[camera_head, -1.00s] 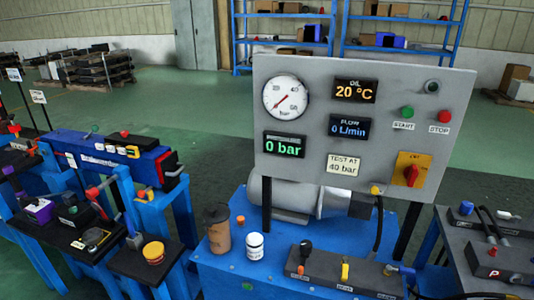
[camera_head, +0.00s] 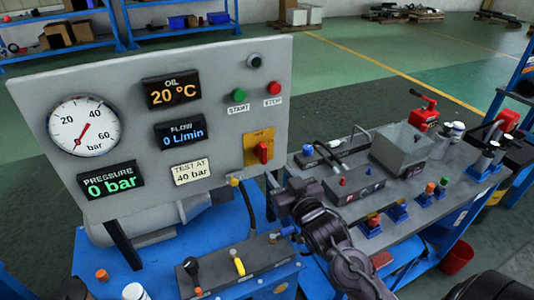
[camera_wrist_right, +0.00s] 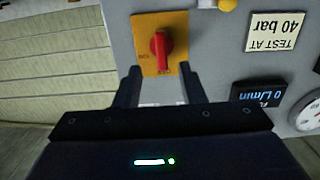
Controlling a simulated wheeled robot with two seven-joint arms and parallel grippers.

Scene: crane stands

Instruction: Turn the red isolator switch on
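The red isolator switch (camera_head: 263,152) is a red knob on a yellow plate (camera_head: 250,148) at the lower right of the grey panel. It also shows in the right wrist view (camera_wrist_right: 160,45), upside down, with the knob's handle roughly vertical. My right gripper (camera_head: 274,186) is just below and in front of the switch. My left gripper is not in view.
The grey panel (camera_head: 222,75) carries a gauge (camera_head: 84,126), displays, a green start button (camera_head: 239,95) and a red stop button (camera_head: 274,88). A bench (camera_head: 420,185) with a grey bin (camera_head: 400,148) is at right.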

